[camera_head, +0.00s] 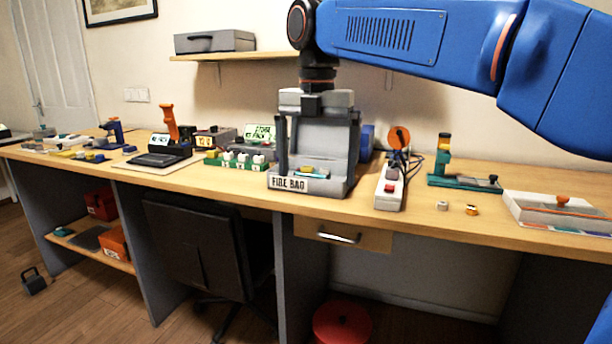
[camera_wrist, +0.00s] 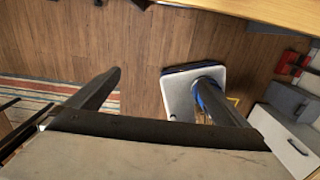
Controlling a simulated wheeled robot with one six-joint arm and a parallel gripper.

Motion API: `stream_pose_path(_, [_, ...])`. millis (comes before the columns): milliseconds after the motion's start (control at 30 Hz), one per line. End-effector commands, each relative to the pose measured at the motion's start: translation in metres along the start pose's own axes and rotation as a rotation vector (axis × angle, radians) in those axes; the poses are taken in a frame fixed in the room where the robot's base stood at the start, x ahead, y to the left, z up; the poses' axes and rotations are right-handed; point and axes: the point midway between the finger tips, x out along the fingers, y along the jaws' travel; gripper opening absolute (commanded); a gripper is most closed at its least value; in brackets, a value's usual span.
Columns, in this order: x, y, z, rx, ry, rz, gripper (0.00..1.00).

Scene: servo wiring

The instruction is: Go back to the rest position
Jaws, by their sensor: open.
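My gripper (camera_head: 317,155) hangs pointing down from my blue arm, in front of the grey FIRE BAG stand (camera_head: 312,187) in the head view. Its two dark fingers are spread apart, with nothing seen between them. The gap to the stand cannot be judged from this view. In the wrist view the gripper (camera_wrist: 157,78) also shows both fingers wide apart and empty, with the wooden floor behind them.
The workbench (camera_head: 462,229) holds a power strip (camera_head: 390,186), a green fixture (camera_head: 463,181), a grey tray (camera_head: 556,211) and a green connector block (camera_head: 236,163). A shelf with a grey box (camera_head: 215,42) is behind. A black chair (camera_head: 198,245) stands below.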

Motion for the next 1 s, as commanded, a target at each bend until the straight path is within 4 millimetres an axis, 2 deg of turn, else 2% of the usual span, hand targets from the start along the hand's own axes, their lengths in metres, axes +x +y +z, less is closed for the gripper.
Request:
stream_pose_path(367, [0.013,-0.035,0.003,0.234,-0.020,0.029,1.00])
stream_pose_path(567, [0.026,-0.065,0.003,0.439,-0.033,0.057,1.00])
stream_pose_path(767, [0.051,-0.111,-0.001,0.764,-0.049,0.106,1.00])
stream_pose_path(1000, [0.103,-0.184,-0.018,1.321,-0.057,0.205,1.00])
